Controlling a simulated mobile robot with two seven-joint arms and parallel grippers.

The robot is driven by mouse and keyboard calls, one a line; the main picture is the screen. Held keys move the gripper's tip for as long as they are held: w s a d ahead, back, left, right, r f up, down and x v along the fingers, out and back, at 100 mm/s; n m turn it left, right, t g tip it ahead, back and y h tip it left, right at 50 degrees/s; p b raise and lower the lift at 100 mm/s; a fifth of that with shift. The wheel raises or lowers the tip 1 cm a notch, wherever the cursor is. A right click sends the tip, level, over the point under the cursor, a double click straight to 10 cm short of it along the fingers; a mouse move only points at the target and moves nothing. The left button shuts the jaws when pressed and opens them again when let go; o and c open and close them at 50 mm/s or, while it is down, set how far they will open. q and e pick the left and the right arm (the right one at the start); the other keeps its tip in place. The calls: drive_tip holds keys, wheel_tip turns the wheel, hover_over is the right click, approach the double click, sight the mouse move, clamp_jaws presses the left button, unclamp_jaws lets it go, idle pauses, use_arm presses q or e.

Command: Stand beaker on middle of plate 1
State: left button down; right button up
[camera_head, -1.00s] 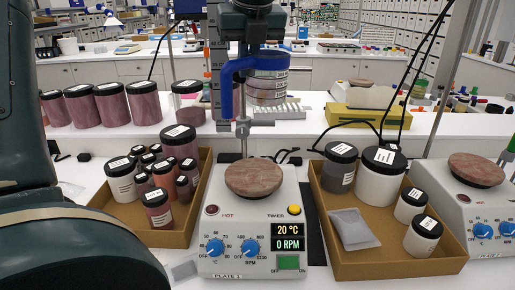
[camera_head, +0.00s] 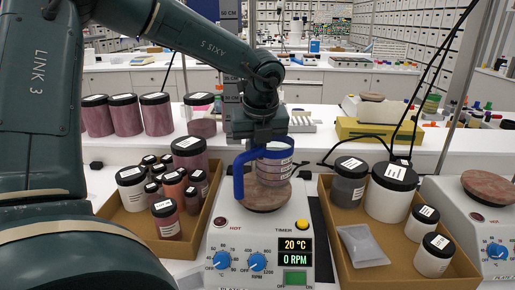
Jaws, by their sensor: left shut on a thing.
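The beaker (camera_head: 275,171) is clear with markings, and a blue hook-shaped part (camera_head: 239,178) runs down on its left. My left gripper (camera_head: 262,139) comes down from above and is shut on the beaker, which looks upright. The beaker overlaps the back right of the round reddish top (camera_head: 262,202) of plate 1 (camera_head: 222,238). I cannot tell whether its base touches that top. The plate's display reads 20 °C and 0 RPM. My right gripper is not in view.
A cardboard tray of several dark-lidded jars (camera_head: 112,212) stands left of plate 1. Another tray (camera_head: 362,283) with jars and a grey packet (camera_head: 362,245) stands right. A second hotplate (camera_head: 492,235) is at the far right. A stand's post rises behind the gripper.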

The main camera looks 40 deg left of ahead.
use_arm(q)
drive_tip(key=shift+f+b, duration=0.2)
drive_tip(key=shift+b, duration=0.2)
drive_tip(key=c, duration=1.6)
unclamp_jaws()
drive_tip(key=shift+r, duration=0.1)
drive_tip(key=shift+r, duration=0.1)
drive_tip(key=shift+r+p, duration=0.25)
drive_tip(key=shift+p, duration=0.3)
drive_tip(key=b+v, duration=0.1)
drive_tip(key=v, duration=1)
drive_tip(key=shift+s+d+r, duration=0.2)
drive_tip(key=shift+r, duration=0.1)
drive_tip(key=shift+f, duration=0.1)
